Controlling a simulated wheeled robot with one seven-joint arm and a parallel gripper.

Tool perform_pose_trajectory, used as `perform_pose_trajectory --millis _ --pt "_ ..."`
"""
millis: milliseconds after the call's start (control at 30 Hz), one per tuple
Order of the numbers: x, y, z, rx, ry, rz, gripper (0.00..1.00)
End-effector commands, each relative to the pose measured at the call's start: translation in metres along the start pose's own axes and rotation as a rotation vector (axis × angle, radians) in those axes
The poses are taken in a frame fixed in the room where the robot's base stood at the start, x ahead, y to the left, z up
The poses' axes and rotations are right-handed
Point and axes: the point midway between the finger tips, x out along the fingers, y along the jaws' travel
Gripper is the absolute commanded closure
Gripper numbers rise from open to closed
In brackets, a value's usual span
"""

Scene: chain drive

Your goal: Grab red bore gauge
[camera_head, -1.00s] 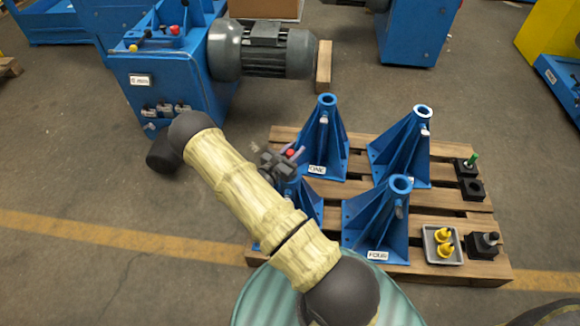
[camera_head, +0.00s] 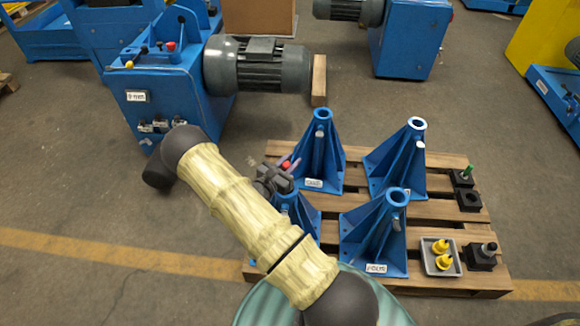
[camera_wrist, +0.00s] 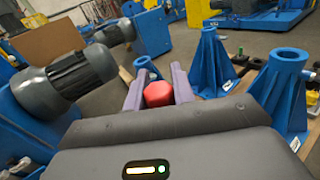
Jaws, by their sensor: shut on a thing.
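The red bore gauge (camera_wrist: 158,94) shows as a red rounded top between my two purple-grey fingers in the wrist view. My gripper (camera_wrist: 158,88) is shut on it. In the head view the red top (camera_head: 286,164) shows at my gripper (camera_head: 290,166), above the near-left blue stand (camera_head: 300,218) and beside the stand at the back left (camera_head: 322,150). The gauge's lower part is hidden by the fingers and palm, so I cannot tell whether it still touches a stand.
Blue stands also stand at the back right (camera_head: 400,158) and front right (camera_head: 376,236) of the wooden pallet (camera_head: 440,206). A grey tray (camera_head: 430,262) holds yellow parts. Black blocks (camera_head: 469,200) line the right side. A blue machine with a grey motor (camera_head: 258,66) stands behind left.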

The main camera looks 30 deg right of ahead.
Motion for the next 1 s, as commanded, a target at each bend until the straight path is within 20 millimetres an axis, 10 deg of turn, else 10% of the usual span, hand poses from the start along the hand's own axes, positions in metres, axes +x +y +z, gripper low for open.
perform_pose_trajectory --millis 500,1000 --pt "0.000 0.004 0.084 0.002 -0.005 -0.001 1.00" --pt "0.001 0.004 0.088 0.001 -0.005 -0.001 1.00"
